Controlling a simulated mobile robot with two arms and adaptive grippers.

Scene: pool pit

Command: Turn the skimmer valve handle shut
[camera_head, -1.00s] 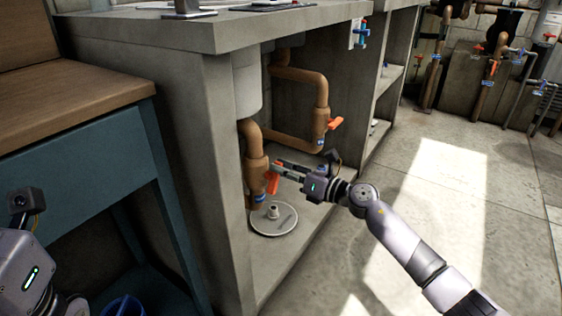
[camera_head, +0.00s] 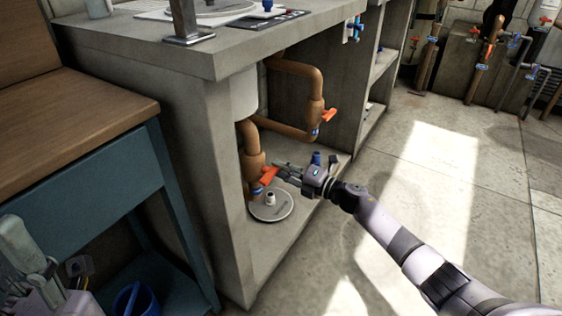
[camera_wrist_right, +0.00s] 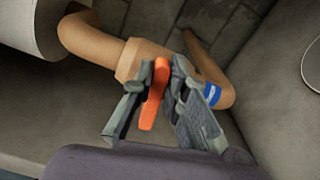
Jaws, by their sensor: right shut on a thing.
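The orange valve handle (camera_head: 268,176) is on the near brown pipe (camera_head: 253,158) under the counter and slants in the head view. My right gripper (camera_head: 281,171) reaches it from the right and is shut on it. In the right wrist view the handle (camera_wrist_right: 153,98) lies between the two grey fingers of the gripper (camera_wrist_right: 157,84). A blue band (camera_wrist_right: 212,94) shows on the pipe beside the fingers. Part of my left gripper (camera_head: 28,252) shows at the lower left, away from the valve; its jaw opening is unclear.
A second orange handle (camera_head: 329,115) sits on the pipe farther back. A round grey lid (camera_head: 271,206) lies on the cabinet floor below the valve. The concrete side wall (camera_head: 215,170) and counter (camera_head: 230,45) enclose the left and top. The floor to the right is clear.

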